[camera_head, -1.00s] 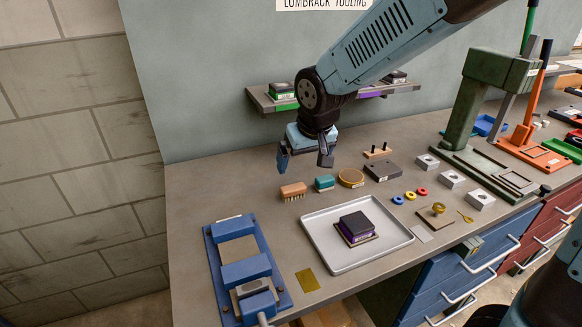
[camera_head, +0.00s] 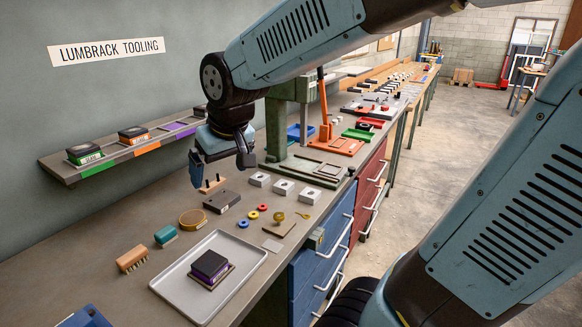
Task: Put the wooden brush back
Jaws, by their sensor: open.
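The wooden brush (camera_head: 132,258) lies on the grey bench at the left, bristles down, left of a teal block (camera_head: 166,235) and beyond the tray's left corner. My gripper (camera_head: 221,173) is open and empty. It hangs above the bench near the back, over the area of the wooden peg block (camera_head: 212,184), to the right of the brush and well apart from it. No marked place for the brush can be made out.
A metal tray (camera_head: 172,284) holds a black and purple block (camera_head: 210,267). A round tan tin (camera_head: 193,218), a dark block (camera_head: 222,201) and coloured rings stand nearby. A wall shelf (camera_head: 60,169) carries several blocks. A green press (camera_head: 300,125) stands farther back.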

